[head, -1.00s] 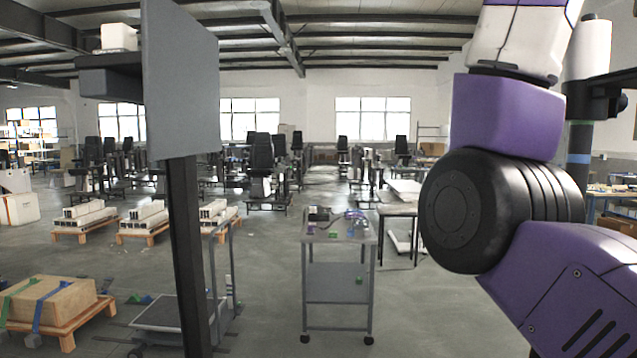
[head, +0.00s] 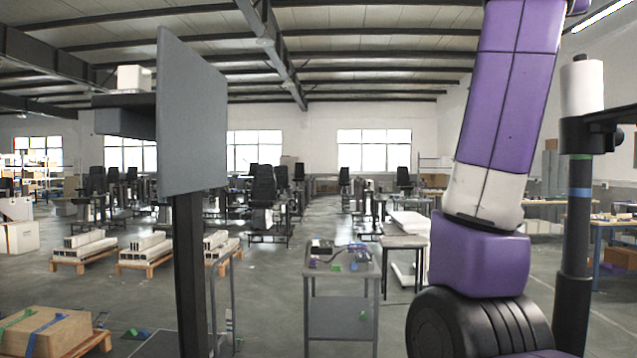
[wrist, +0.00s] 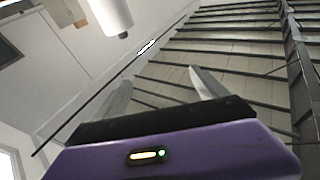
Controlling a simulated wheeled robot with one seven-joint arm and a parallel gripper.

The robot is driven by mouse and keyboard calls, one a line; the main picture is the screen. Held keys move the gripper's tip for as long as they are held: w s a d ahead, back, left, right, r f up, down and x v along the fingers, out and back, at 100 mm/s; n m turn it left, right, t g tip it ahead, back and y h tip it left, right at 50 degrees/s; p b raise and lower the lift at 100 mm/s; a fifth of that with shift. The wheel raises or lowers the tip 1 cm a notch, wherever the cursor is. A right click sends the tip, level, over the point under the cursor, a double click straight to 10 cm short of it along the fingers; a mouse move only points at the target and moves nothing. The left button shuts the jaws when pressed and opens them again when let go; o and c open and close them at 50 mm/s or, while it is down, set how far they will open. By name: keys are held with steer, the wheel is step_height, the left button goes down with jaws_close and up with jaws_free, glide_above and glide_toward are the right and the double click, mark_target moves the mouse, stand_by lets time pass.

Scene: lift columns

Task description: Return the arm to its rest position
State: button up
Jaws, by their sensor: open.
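My gripper (wrist: 160,88) shows in the wrist view with its two pale fingers spread apart and nothing between them. It points up toward the ceiling beams and a wall. In the head view my purple and white arm stands at the right, with an upright upper link and a black joint low in the picture. The gripper itself is outside the head view.
A grey panel on a dark post (head: 188,130) stands at the left, with a white box (head: 134,78) on a dark ledge beside it. A grey cart (head: 342,290) carrying small items stands mid-picture. Pallets with white blocks (head: 84,248) and a strapped carton (head: 45,330) lie left.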

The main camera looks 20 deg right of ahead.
steer(key=w+a+f+n+t+y, duration=0.1)
steer(key=w+a+f+n+t, duration=0.25)
steer(key=w+f, duration=0.4)
steer(key=w+a+f+n+t+y, duration=0.25)
steer(key=w+a+f+t, duration=0.25)
steer(key=f, duration=0.5)
steer(key=s+a+f+n+t+y, duration=0.1)
steer(key=a+f+n+t+y, duration=0.25)
steer(key=f, duration=0.95)
steer(key=s+a+f+n+t+y, duration=0.1)
steer(key=a+f+n+y, duration=0.35)
steer(key=f, duration=0.85)
steer(key=s+a+f+y, duration=0.3)
steer(key=s+a+f, duration=0.2)
steer(key=s+f, duration=0.3)
steer(key=s+a+f+y, duration=0.2)
steer(key=s+a+f, duration=0.35)
steer(key=f, duration=0.45)
steer(key=s+a+f+g, duration=0.1)
steer(key=s+f+g, duration=0.1)
steer(key=s+f, duration=0.3)
steer(key=s+a+f+g+y, duration=0.1)
steer(key=s+f+g, duration=0.2)
steer(key=s, duration=1)
steer(key=s+a+f+m+g+y, duration=0.1)
steer(key=s+a+f+g, duration=0.1)
steer(key=s+f, duration=0.5)
steer(key=shift+s+f+g, duration=0.3)
steer(key=shift+s+g, duration=0.3)
steer(key=shift+s, duration=0.6)
